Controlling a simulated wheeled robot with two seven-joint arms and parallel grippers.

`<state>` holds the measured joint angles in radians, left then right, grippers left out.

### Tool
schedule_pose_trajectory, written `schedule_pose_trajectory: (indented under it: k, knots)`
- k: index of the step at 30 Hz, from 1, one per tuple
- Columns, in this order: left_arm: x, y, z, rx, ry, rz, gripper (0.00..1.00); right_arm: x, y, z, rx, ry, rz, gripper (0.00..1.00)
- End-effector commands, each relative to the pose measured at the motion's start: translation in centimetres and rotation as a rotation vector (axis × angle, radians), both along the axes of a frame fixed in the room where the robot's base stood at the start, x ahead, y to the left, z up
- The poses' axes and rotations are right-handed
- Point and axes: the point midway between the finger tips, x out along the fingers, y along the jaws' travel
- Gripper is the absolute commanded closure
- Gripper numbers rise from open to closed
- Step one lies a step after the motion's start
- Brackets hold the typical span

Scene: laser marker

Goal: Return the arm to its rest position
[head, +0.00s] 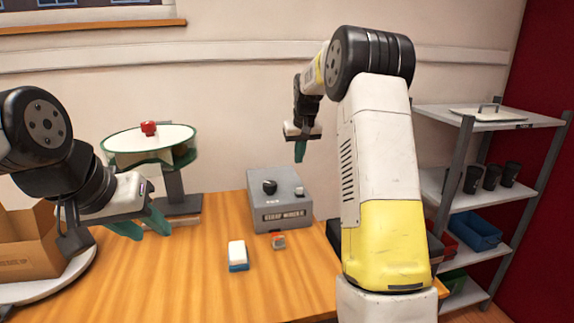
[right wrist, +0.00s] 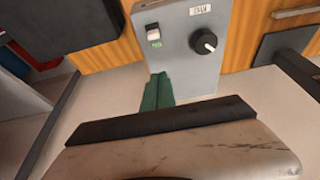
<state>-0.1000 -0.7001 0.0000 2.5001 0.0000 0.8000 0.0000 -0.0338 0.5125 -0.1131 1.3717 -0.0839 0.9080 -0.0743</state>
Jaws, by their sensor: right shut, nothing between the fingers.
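My right arm rises on the right side of the head view and bends over toward the table. Its gripper (head: 300,150) points down, shut and empty, in the air above the grey marker box (head: 285,215). In the right wrist view the green fingers (right wrist: 157,92) are together, with the box's face (right wrist: 180,60), black knob (right wrist: 203,41) and white switch (right wrist: 153,34) beyond them. The fingertips overlap the box's edge in that view; I cannot tell the gap. My left gripper (head: 142,227) is open and empty over the table's left part.
A round green-rimmed stand (head: 120,142) carries a red piece (head: 149,128). A white-and-blue block (head: 237,255) and a small red-and-grey piece (head: 279,240) lie before the box. A cardboard box (head: 28,255) is at left; a shelf rack (head: 490,120) with dark cups is at right.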

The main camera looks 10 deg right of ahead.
Motion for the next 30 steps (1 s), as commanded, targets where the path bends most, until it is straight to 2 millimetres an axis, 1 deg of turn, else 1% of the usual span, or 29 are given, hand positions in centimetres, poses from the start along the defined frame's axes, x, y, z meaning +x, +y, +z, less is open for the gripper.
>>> schedule_pose_trajectory:
  k: [3,13,15,17,20,21,23,24,26,27,29,30]
  knots:
    - [0.0,0.0,0.0,0.000,0.000,0.000,0.64,-0.2,0.0,0.4,0.000,0.001,0.000,1.00]
    - [0.0,0.0,0.0,0.000,0.000,0.000,0.64,-0.3,0.0,0.6,0.001,0.000,0.000,1.00]
    - [0.0,0.0,0.0,0.000,0.000,0.000,0.64,-0.9,0.1,1.3,0.006,-0.007,0.000,1.00]
    - [0.0,0.0,0.0,0.000,0.000,0.000,0.64,-2.1,0.4,2.3,0.014,-0.016,0.000,1.00]
    - [0.0,0.0,0.0,0.000,0.000,0.000,0.64,-5.3,1.0,4.8,0.038,-0.036,0.001,1.00]
    - [0.0,0.0,0.0,0.000,0.000,0.000,0.64,-7.1,1.3,5.9,0.048,-0.045,0.002,1.00]
    - [0.0,0.0,0.0,0.000,0.000,0.000,0.64,-9.9,1.8,7.3,0.064,-0.059,0.004,1.00]
    - [0.0,0.0,0.0,0.000,0.000,0.000,0.64,-11.8,2.2,8.1,0.074,-0.068,0.007,1.00]
    - [0.0,0.0,0.0,0.000,0.000,0.000,0.64,-14.7,2.8,9.1,0.090,-0.083,0.011,1.00]
    - [0.0,0.0,0.0,0.000,0.000,0.000,0.64,-16.7,3.2,9.6,0.099,-0.092,0.014,1.00]
    - [0.0,0.0,0.0,0.000,0.000,0.000,0.64,-19.7,3.7,10.2,0.112,-0.107,0.019,1.00]
    - [0.0,0.0,0.0,0.000,0.000,0.000,0.64,-21.7,4.1,10.4,0.120,-0.115,0.023,1.00]
